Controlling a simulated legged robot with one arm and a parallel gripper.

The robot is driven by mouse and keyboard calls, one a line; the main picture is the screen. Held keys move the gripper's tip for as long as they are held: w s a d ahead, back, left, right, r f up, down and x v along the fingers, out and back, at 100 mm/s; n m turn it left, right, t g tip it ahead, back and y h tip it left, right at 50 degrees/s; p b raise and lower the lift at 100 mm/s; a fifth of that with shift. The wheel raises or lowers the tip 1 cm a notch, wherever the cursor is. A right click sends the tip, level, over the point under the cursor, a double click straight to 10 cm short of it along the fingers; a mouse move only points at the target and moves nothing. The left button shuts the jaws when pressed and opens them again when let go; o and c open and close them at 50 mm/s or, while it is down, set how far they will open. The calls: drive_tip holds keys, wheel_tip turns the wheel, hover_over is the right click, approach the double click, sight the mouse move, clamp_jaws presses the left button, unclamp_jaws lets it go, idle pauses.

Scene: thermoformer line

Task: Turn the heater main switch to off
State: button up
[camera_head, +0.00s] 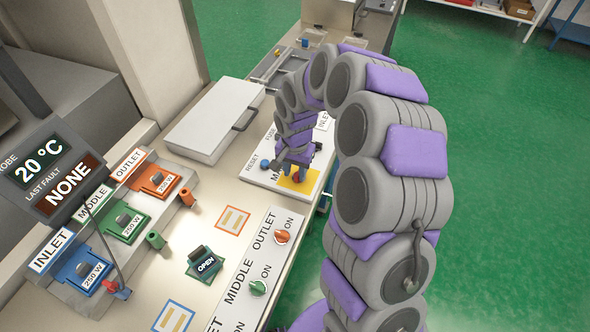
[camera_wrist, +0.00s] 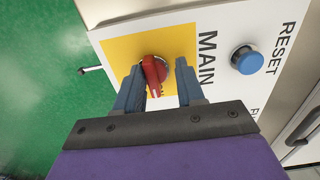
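The heater main switch (camera_wrist: 153,74) is a red rotary knob on a yellow plate (camera_wrist: 118,48) beside the word MAIN. In the wrist view my gripper (camera_wrist: 161,80) has its two blue-grey fingers apart, one on each side of the red knob. A gap seems to show between the knob and the fingers, but I cannot tell how deep the fingers reach.
A blue RESET button (camera_wrist: 247,61) is beside the switch. Heater blocks and a display (camera_head: 55,174) reading 20 °C and NONE stand left. Green floor is open at right.

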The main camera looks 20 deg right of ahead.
drive_tip(key=shift+d, duration=0.5)
drive_tip(key=shift+c, duration=0.4)
drive_tip(key=shift+d, duration=0.45)
drive_tip(key=c, duration=0.3)
drive_tip(key=shift+a, duration=0.2)
drive_tip(key=c, duration=0.3)
drive_tip(key=shift+a, duration=0.25)
clamp_jaws()
drive_tip(key=shift+d, duration=0.1)
